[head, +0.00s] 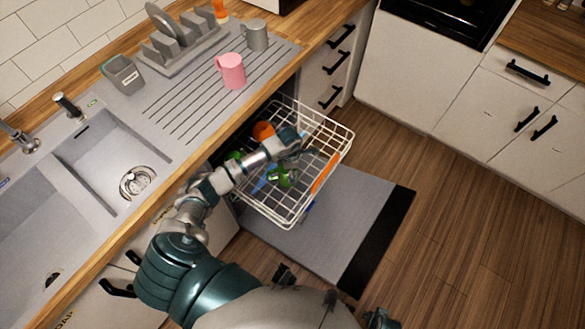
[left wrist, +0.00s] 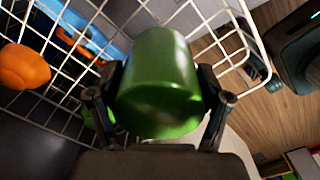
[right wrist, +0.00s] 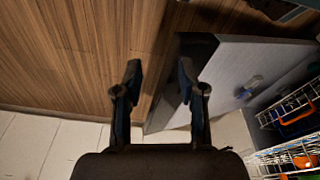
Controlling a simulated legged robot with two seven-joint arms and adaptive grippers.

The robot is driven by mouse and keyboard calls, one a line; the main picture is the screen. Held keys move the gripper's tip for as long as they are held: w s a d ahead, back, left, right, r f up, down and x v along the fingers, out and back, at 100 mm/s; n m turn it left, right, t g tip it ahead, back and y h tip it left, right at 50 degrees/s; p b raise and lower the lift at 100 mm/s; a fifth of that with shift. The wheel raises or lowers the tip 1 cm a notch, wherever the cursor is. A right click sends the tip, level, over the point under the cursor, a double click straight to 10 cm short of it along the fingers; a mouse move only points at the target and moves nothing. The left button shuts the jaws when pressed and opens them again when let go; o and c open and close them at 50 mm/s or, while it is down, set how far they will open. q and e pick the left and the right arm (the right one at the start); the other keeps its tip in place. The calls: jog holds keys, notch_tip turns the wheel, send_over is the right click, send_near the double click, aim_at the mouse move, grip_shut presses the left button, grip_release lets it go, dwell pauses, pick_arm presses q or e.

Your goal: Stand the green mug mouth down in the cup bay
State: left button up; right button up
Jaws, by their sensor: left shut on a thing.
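The green mug (head: 283,178) is inside the white wire basket (head: 289,225) in the head view, under my left gripper (head: 291,160). In the left wrist view the mug (left wrist: 158,85) fills the space between the two fingers of my left gripper (left wrist: 158,98), which is shut on it. Basket wires show close behind the mug. I cannot tell if it touches them, or which way its mouth faces. The cup bay is not clearly marked out. My right gripper (right wrist: 158,85) is open and empty above the floor in the right wrist view.
A pink mug (head: 231,72) and grey mug (head: 256,36) stand on the drainboard. The wooden floor at right is clear.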

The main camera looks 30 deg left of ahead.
pick_arm(q)
notch_tip(320, 180, down, 6)
jog(key=b, duration=0.3)
jog(key=shift+d+b, duration=0.15)
jog(key=shift+b, duration=0.25)
pick_arm(e)
notch_tip(320, 180, up, 11)
pick_arm(q)
jog(key=shift+f, duration=0.15)
jog(key=shift+d+f+b, duration=0.35)
jog(key=shift+f+b, duration=0.25)
jog(key=shift+a, duration=0.1)
jog(key=shift+a+f, duration=0.1)
jog(key=shift+a, duration=0.05)
pick_arm(e)
jog(key=w+t, duration=0.2)
jog(key=w+a+t, duration=0.1)
jog(key=w, duration=0.1)
jog(key=shift+w+r+y, duration=0.1)
jog(key=shift+r+y, duration=0.15)
jog(key=shift+y, duration=0.05)
pick_arm(q)
jog(key=shift+f, duration=0.1)
pick_arm(e)
jog(key=shift+d+f, duration=0.15)
jog(key=shift+d, duration=0.05)
pick_arm(q)
jog(key=shift+f, duration=0.25)
pick_arm(e)
jog(key=shift+f, duration=0.25)
